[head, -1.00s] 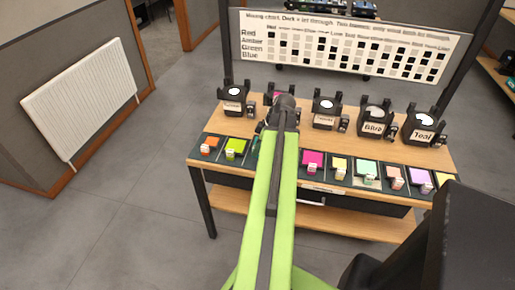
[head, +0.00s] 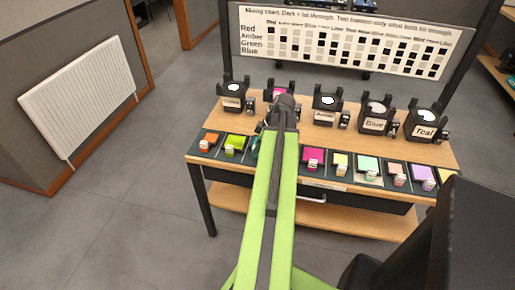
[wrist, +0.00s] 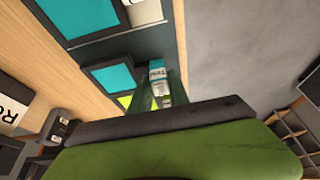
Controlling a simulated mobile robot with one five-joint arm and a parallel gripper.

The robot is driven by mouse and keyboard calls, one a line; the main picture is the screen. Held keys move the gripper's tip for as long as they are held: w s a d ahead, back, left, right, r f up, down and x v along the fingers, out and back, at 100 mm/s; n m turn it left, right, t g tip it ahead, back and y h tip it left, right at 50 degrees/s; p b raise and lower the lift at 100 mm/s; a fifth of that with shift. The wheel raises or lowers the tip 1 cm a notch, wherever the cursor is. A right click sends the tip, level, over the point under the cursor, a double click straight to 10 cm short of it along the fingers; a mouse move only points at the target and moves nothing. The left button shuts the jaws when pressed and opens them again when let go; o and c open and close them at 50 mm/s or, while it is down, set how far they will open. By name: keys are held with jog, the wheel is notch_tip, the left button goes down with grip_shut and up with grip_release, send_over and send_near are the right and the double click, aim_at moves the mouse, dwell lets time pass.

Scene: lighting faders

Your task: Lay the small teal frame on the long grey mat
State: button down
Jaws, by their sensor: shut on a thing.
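In the wrist view my gripper (wrist: 161,92) is shut on a pale tab marked as teal, which joins a teal frame with a dark border (wrist: 113,76). A second teal frame (wrist: 78,14) lies farther up, with its own pale tab. The dark grey mat (wrist: 130,48) runs under and between them. I cannot tell whether the held frame touches the mat. In the head view the long mat (head: 219,151) runs along the bench's front, and only a sliver of teal (head: 254,146) shows beside my arm. My arm hides the fingertips there.
Orange (head: 209,137), lime (head: 234,142), magenta (head: 314,155) and several other coloured frames line the mat. Black lamps, including one labelled Teal (head: 424,124), stand behind on the wooden bench. A mixing chart (head: 350,42) is at the back. Open floor lies left.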

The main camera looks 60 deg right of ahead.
jog(key=shift+f+b, duration=1.05)
jog(key=shift+f, duration=0.1)
jog(key=c, duration=1.2)
grip_release()
jog(key=shift+r, duration=0.1)
jog(key=shift+o, duration=0.2)
jog(key=shift+r, duration=0.1)
jog(key=p+v, duration=1.6)
jog(key=v, duration=0.1)
jog(key=shift+r, duration=0.2)
notch_tip(320, 180, up, 7)
jog(key=p, duration=0.7)
